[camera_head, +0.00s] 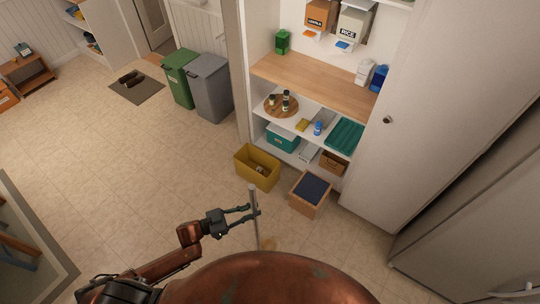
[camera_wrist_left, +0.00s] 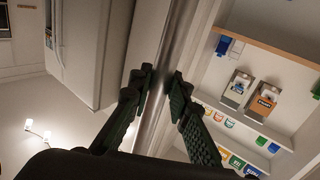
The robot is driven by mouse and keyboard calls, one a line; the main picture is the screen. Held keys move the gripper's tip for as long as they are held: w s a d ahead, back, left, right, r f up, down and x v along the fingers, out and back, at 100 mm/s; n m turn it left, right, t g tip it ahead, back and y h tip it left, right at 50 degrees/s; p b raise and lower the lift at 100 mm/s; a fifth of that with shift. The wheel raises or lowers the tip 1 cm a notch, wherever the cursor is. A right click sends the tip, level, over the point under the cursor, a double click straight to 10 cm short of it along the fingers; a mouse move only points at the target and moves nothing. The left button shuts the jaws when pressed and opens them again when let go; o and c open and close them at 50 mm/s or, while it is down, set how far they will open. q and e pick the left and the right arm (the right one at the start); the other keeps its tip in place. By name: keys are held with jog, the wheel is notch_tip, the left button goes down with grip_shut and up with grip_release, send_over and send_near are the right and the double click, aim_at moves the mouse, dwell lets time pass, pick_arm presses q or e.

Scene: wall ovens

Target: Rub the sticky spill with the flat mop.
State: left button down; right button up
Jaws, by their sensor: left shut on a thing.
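My left gripper (camera_head: 254,211) is shut on the grey pole of the flat mop (camera_head: 253,194), which stands nearly upright in the head view. In the left wrist view the pole (camera_wrist_left: 180,30) runs between the two dark fingers of the gripper (camera_wrist_left: 160,82). The mop's flat head does not show; the pole's lower end goes down toward my rounded body. A faint brownish patch, seemingly the sticky spill (camera_head: 270,243), lies on the tiles just right of the pole's lower part. My body may hide part of it. My right gripper is not in view.
A yellow bin (camera_head: 257,167) and a wooden box with a dark top (camera_head: 311,193) stand on the floor before the open pantry shelves. A green bin (camera_head: 179,77) and grey bin (camera_head: 210,87) stand farther back. The floor at left is mostly clear.

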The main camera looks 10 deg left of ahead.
aim_at(251, 202)
pick_arm(q)
jog(key=r, duration=0.1)
jog(key=r+p, duration=0.1)
jog(key=shift+s+r, duration=0.3)
jog(key=shift+s, duration=0.1)
jog(key=shift+w+r+p, duration=0.1)
jog(key=shift+r+p, duration=0.1)
jog(key=shift+p, duration=0.35)
jog(key=shift+r+p, duration=2.2)
jog(key=shift+r, duration=0.3)
jog(key=shift+a, duration=0.1)
jog(key=shift+w, duration=0.1)
